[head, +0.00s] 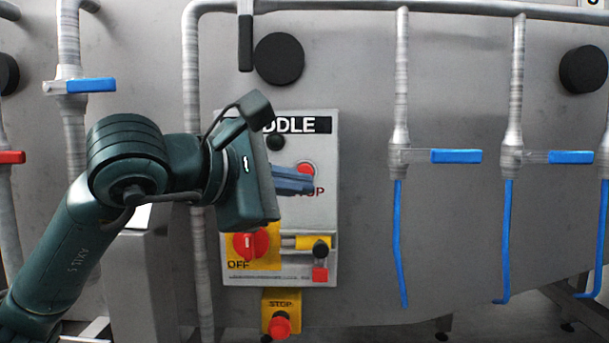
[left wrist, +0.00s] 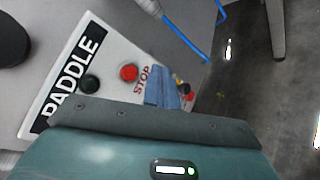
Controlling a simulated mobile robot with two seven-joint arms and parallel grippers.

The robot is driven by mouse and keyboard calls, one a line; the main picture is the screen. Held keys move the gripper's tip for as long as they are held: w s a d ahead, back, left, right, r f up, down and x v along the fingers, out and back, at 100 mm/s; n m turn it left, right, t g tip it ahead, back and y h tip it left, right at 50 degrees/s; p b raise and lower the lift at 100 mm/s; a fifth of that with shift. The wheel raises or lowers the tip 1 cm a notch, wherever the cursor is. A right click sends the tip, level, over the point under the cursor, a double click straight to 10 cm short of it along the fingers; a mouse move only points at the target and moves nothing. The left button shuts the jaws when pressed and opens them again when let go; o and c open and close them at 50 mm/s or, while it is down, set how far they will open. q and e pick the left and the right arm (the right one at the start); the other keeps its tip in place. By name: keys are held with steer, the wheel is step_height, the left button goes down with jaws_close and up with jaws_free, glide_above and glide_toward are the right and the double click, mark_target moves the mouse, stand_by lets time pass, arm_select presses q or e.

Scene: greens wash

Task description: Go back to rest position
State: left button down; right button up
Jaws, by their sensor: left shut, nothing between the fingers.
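My left gripper (head: 294,181) is in front of the paddle control panel (head: 322,211) in the head view. Its blue fingers are shut with nothing between them, close to the red stop button (head: 305,171); I cannot tell whether they touch the panel. In the left wrist view the shut fingers (left wrist: 164,91) show below the STOP lettering, and the red button (left wrist: 129,73) and a black button (left wrist: 90,83) lie clear of them. My right gripper is in neither view.
A red rotary switch (head: 250,244) marked OFF and a yellow emergency stop box (head: 281,302) sit below the gripper. Pipes with blue valve handles (head: 456,156) and blue hoses (head: 398,245) stand to the right. A red valve handle (head: 11,157) is at far left.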

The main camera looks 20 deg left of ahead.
arm_select(q)
steer(key=shift+r, duration=0.1)
stand_by(0.3)
